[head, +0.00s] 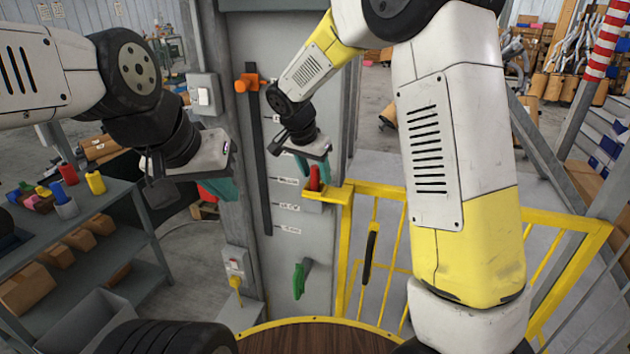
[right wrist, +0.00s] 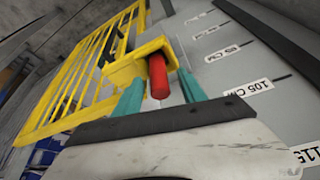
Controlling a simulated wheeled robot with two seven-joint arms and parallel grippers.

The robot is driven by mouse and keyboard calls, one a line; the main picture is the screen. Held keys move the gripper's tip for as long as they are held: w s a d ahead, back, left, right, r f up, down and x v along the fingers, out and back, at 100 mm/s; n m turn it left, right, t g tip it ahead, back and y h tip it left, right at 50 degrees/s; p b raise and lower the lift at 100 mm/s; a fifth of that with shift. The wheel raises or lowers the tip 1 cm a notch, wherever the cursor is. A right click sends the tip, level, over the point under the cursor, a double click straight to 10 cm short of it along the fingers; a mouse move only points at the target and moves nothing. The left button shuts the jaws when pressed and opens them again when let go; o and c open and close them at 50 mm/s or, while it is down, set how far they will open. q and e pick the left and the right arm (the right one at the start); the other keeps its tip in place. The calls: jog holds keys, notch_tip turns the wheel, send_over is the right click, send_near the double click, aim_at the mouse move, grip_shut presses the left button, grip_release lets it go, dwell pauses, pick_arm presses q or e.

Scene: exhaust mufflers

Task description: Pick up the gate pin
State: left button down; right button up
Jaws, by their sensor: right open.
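The gate pin shows as a red cylinder (right wrist: 158,76) in the right wrist view, standing in a yellow bracket (right wrist: 120,70) on the gate post. In the head view the red pin (head: 314,178) stands just above the yellow bracket (head: 328,193). My right gripper (right wrist: 160,95) is open, with one teal finger on each side of the pin. I cannot tell whether the fingers touch it. My left gripper (head: 222,185) is at the left of the head view, away from the pin; its teal fingers are partly seen and their opening is unclear.
A yellow gate (head: 385,190) with a black handle (head: 370,255) spans the right. The grey column carries a height scale (head: 267,170), an orange clamp (head: 250,82) and a green handle (head: 299,279). Shelves with boxes (head: 75,250) stand at the left.

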grip_shut()
